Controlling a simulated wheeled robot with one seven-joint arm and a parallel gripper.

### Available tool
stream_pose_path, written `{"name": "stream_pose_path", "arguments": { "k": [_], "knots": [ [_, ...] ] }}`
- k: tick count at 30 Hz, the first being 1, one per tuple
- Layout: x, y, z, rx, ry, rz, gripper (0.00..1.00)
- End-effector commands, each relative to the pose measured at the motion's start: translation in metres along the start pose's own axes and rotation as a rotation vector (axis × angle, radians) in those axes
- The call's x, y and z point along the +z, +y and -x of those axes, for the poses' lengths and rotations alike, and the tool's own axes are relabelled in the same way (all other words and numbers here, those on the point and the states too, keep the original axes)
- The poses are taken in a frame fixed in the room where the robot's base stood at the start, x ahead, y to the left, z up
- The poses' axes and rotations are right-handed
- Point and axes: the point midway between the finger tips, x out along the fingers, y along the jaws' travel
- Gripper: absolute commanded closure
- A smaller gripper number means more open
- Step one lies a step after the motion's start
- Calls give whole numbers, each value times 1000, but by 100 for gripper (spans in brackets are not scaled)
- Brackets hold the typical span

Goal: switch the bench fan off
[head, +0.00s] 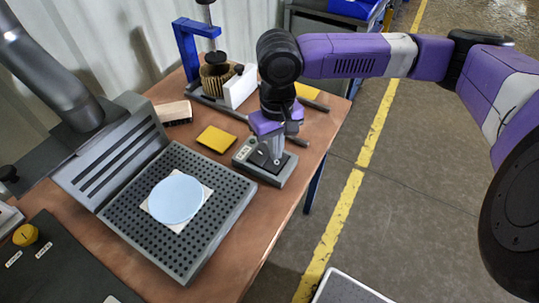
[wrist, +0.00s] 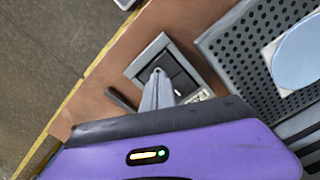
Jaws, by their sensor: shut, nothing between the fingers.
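A grey switch box (head: 283,176) with a dark, rocker-like face and a small label sits near the table's right edge, beside the perforated bench plate. It also shows in the wrist view (wrist: 146,57). My gripper (head: 272,158) points down over this box, its fingers together and empty. In the wrist view my gripper (wrist: 157,76) has its tips over the dark face. I cannot tell whether they touch it. The fingers hide part of the face, so the switch position is unclear. The grey perforated bench plate (head: 125,208) has a slotted back panel (head: 108,158).
A pale blue disc (head: 176,198) on a white square lies on the plate. A yellow pad (head: 216,139), a brush (head: 174,112) and a blue press frame (head: 187,50) stand behind. A dark panel with a yellow knob (head: 26,235) is at left. Open floor lies right.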

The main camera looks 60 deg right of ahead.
Motion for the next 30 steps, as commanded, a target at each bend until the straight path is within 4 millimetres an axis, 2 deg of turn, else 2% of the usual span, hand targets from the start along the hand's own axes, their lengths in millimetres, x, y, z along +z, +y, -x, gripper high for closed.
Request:
{"name": "stream_pose_path", "arguments": {
  "k": [1, 21, 30],
  "knots": [
    [0, 0, 8, -1, 0, 0, 100],
    [0, 0, 56, 0, 0, -1, 100],
    [0, 0, 57, 0, 0, 0, 100]
  ]
}}
